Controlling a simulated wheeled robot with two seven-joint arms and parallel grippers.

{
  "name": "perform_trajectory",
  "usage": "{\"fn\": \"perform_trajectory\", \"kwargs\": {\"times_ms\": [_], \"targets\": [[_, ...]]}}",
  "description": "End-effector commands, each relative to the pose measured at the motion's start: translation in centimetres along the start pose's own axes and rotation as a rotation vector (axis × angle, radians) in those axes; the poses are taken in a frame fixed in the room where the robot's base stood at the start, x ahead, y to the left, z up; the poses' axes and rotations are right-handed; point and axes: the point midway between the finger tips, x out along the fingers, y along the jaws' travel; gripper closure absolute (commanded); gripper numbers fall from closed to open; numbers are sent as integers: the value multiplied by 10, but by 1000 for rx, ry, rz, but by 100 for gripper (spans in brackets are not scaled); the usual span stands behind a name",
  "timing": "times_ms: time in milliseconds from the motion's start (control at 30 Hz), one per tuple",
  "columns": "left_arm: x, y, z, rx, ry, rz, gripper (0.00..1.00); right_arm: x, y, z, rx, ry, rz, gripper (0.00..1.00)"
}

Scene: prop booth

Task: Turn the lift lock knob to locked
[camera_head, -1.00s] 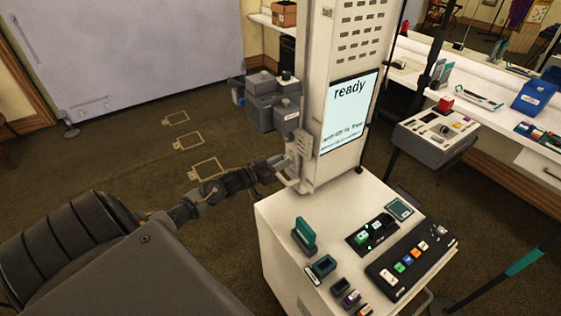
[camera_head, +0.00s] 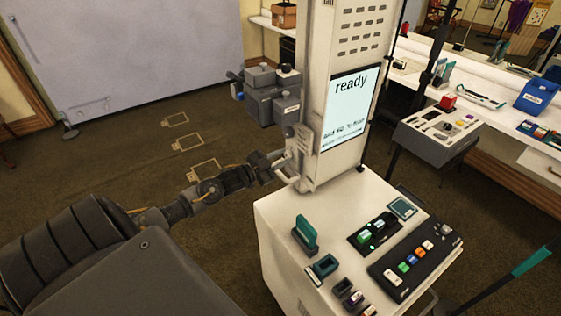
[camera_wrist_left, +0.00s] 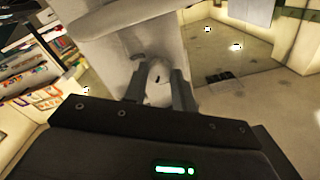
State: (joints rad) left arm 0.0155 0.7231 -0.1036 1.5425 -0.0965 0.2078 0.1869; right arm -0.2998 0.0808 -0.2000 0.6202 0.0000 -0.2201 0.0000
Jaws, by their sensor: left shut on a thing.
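The white lift column (camera_head: 335,172) stands on a white cart, with a grey bracket (camera_head: 304,138) on its left side. My left gripper (camera_head: 283,161) reaches the lower left side of the column, by the bracket. In the left wrist view, its two dark fingers (camera_wrist_left: 159,88) are on either side of a pale lock knob (camera_wrist_left: 158,76) with a short dark mark, shut on it. The knob is too small and covered in the head view to read its position. The column's screen (camera_head: 350,108) reads "ready". My right gripper is not in view.
The cart top (camera_head: 283,211) holds a teal-handled block (camera_head: 305,235), a green-lit switch box (camera_head: 373,233) and a button panel (camera_head: 415,257). A grey console (camera_head: 440,132) stands to the right. Floor left of the cart is open.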

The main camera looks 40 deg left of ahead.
Motion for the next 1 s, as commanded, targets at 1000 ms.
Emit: {"fn": "perform_trajectory", "kwargs": {"times_ms": [1000], "targets": [[0, 0, 2, 830, 27, 4, 96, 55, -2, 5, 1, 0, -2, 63]]}}
